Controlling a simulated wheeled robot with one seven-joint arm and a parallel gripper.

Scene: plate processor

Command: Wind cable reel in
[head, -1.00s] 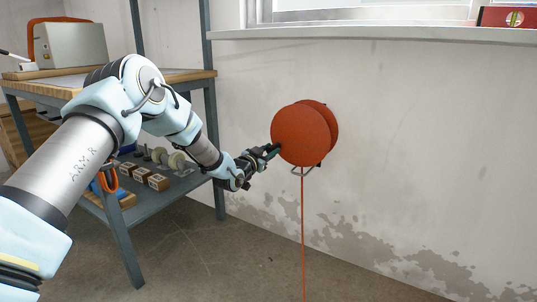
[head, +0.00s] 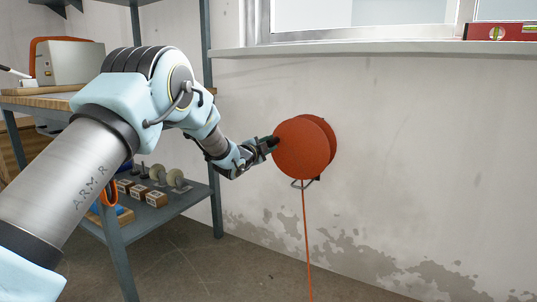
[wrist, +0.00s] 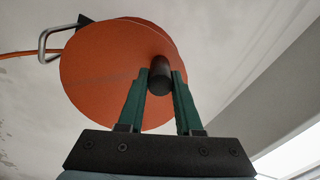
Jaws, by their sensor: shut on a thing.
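The orange cable reel (head: 305,150) is mounted on the wall below the window sill, with two round flanges. An orange cable (head: 306,240) hangs from it towards the floor. My gripper (head: 272,142) is at the left edge of the reel's front flange. In the wrist view the dark cylindrical crank knob (wrist: 160,75) stands out from the flange (wrist: 105,70), and the green fingers of my gripper (wrist: 160,85) are shut on it, one on each side. A metal guide loop (wrist: 58,40) shows beside the reel. The knob is mostly hidden in the head view.
A shelf unit (head: 150,205) with wheels and small boxes stands left, close to my arm. The window sill (head: 370,50) runs above the reel and bears a red spirit level (head: 500,32). The wall right of the reel is clear.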

